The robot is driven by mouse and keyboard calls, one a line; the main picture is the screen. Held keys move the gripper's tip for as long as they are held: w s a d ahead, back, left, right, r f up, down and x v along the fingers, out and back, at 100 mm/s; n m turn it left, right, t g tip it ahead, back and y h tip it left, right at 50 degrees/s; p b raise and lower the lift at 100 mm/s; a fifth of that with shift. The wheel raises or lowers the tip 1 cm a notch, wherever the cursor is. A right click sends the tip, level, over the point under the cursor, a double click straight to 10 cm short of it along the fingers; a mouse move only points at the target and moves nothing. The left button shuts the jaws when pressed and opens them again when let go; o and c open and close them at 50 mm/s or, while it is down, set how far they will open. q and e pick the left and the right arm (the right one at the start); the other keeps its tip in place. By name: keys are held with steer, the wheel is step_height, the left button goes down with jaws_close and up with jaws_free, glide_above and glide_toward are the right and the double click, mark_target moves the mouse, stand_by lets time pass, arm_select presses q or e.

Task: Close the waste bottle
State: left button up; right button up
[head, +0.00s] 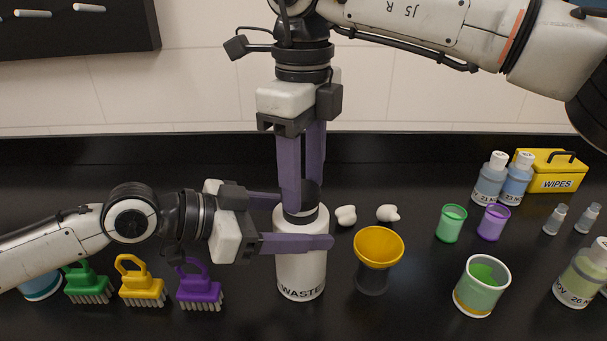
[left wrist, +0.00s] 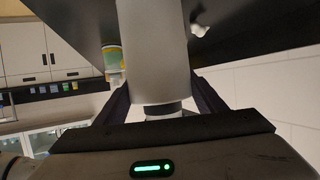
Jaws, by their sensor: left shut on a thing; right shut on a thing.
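The white waste bottle (head: 301,272), labelled WASTE, stands upright on the black bench. My left gripper (head: 305,222) is shut on its upper body, one finger in front and the other partly hidden behind. In the left wrist view the bottle (left wrist: 152,50) is a pale cylinder between the two fingers. My right gripper (head: 304,194) points straight down over the bottle's mouth and is shut on a black cap (head: 312,193). The cap is at the bottle's top, partly covered by the fingers. I cannot tell whether it is seated or threaded.
A yellow funnel (head: 379,246) on a dark holder stands close right of the bottle. Two white lumps (head: 346,215) lie behind it. Several brushes (head: 141,284) stand left, under my left arm. A green-filled cup (head: 481,286) and small cups (head: 451,223) are further right.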

steer(key=shift+f, duration=0.3)
arm_select(q)
steer(key=c, duration=0.6)
steer(key=shift+o, duration=0.2)
arm_select(e)
steer(key=m, duration=0.5)
steer(key=shift+s, duration=0.1)
steer(key=m, duration=0.4)
steer(key=shift+a+m, duration=0.15)
steer(key=shift+m, duration=0.25)
steer(key=m, duration=0.6)
steer(key=shift+a+m, duration=0.15)
steer(key=shift+m, duration=0.15)
steer(key=m, duration=1.1)
steer(key=shift+a, duration=0.1)
steer(key=m, duration=0.4)
steer(key=shift+w, duration=0.25)
steer(key=m, duration=0.4)
